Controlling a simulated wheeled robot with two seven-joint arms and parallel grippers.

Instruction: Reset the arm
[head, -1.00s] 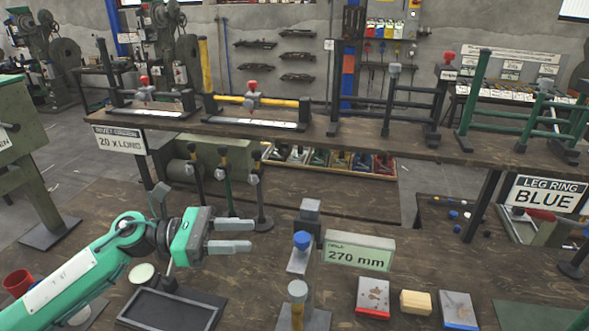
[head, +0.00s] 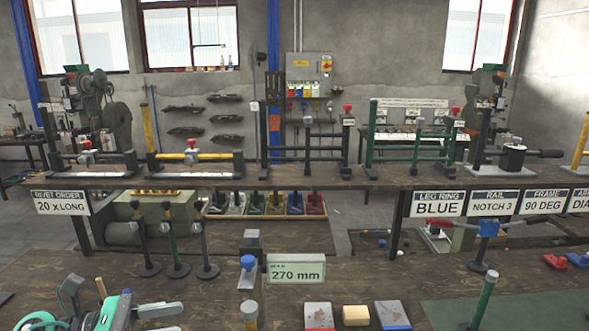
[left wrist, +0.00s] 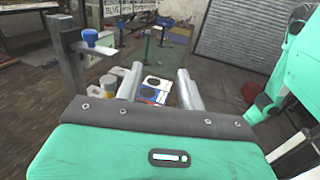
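My left gripper (head: 166,319) is low at the left of the head view, above the front bench, and partly cut off by the bottom edge. In the left wrist view its two grey fingers (left wrist: 160,72) stand apart with nothing held between them. A stand with a blue knob (head: 248,263) is to the right of the gripper in the head view. This stand also shows at the upper left of the left wrist view (left wrist: 90,37). My right gripper is in neither view.
A sign reading 270 mm (head: 296,270) stands beside the blue-knobbed stand. A red-and-white block (head: 318,316), a tan block (head: 355,315) and a blue-and-white block (head: 393,315) lie to the right. Rivet presses (head: 195,160) line the raised shelf behind. A green mat (head: 540,300) is at right.

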